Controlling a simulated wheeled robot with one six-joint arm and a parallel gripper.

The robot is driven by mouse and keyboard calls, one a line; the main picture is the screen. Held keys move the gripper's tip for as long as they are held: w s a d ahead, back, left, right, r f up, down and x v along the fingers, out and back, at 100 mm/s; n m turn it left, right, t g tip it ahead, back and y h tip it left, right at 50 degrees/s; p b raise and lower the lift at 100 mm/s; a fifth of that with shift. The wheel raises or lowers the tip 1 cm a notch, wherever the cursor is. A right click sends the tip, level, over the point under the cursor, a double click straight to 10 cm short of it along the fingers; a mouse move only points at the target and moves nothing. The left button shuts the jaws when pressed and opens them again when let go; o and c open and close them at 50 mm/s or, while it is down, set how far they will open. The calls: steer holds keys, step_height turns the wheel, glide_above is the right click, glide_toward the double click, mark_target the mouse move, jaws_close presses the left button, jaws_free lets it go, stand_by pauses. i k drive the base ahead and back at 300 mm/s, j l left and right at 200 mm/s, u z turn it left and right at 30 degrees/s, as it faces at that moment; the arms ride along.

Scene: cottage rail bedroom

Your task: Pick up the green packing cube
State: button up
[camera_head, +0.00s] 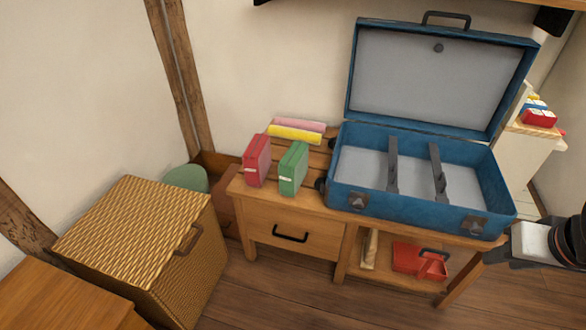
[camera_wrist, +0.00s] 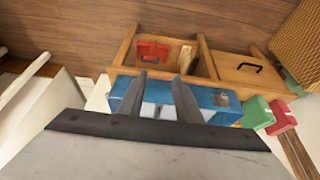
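The green packing cube (camera_head: 293,168) stands upright on the wooden bench, just left of the open blue suitcase. It also shows at the right of the wrist view (camera_wrist: 257,112). A red packing cube (camera_head: 257,160) stands just left of it. My gripper (camera_head: 495,252) is at the right edge of the head view, near the suitcase's right front corner and well away from the green cube. In the wrist view its two dark fingers (camera_wrist: 163,76) are spread, with nothing seen between them. Part of the arm is cut off by the frame.
The suitcase (camera_head: 405,207) fills the bench's right side, its lid raised. Pink and yellow folded items (camera_head: 296,134) lie behind the cubes. A wicker hamper (camera_head: 140,235) stands left of the bench (camera_head: 300,238). A red case (camera_head: 415,262) is on the lower shelf. Floor in front is clear.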

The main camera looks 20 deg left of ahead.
mark_target(292, 167)
steer(key=i+j+z, duration=0.4)
steer(key=j, duration=0.3)
steer(key=i+j+z, duration=0.2)
steer(key=j, duration=0.2)
